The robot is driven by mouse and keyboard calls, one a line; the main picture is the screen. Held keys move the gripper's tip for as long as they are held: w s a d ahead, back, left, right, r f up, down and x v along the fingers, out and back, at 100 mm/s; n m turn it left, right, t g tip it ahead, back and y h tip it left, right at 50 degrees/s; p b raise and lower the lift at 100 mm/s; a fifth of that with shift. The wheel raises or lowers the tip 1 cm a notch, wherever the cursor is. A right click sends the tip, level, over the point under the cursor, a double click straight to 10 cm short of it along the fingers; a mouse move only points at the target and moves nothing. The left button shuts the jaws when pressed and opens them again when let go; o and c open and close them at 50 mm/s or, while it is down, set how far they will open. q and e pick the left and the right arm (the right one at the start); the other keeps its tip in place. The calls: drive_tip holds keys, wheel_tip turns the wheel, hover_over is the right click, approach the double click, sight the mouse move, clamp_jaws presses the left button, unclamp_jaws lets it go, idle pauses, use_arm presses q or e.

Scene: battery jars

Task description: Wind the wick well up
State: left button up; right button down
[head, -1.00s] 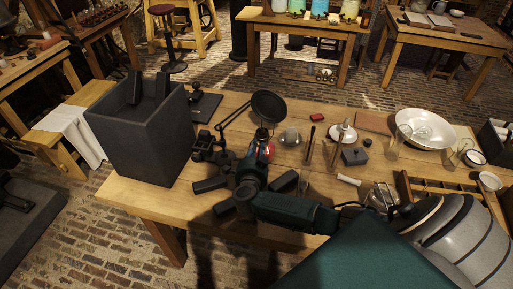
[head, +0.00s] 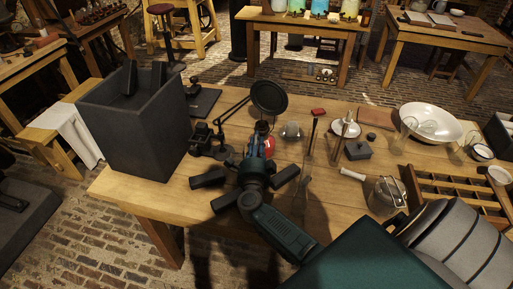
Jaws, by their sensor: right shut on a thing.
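My right gripper (head: 258,152) shows in the head view at the near middle of the wooden table. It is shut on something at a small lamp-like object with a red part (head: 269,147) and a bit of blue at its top. The gripper hides most of this object, so I cannot make out the wick, its knob or how high the wick stands. My left gripper is not in view.
A tall grey bin (head: 135,140) stands at the table's left. A round dark disc on a jointed stand (head: 269,97) rises behind my gripper. A glass dome (head: 291,131), a lidded jar (head: 386,196), a white bowl (head: 430,121) and a divided tray (head: 445,183) are to the right.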

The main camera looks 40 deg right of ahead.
drive_tip(key=shift+a+f+m+b, duration=0.1)
drive_tip(key=shift+f+m+b, duration=0.05)
drive_tip(key=shift+m+b, duration=0.5)
drive_tip(key=c, duration=1.7)
unclamp_jaws()
drive_tip(key=shift+o, duration=0.2)
drive_tip(key=v, duration=1.2)
drive_tip(key=shift+f, duration=0.15)
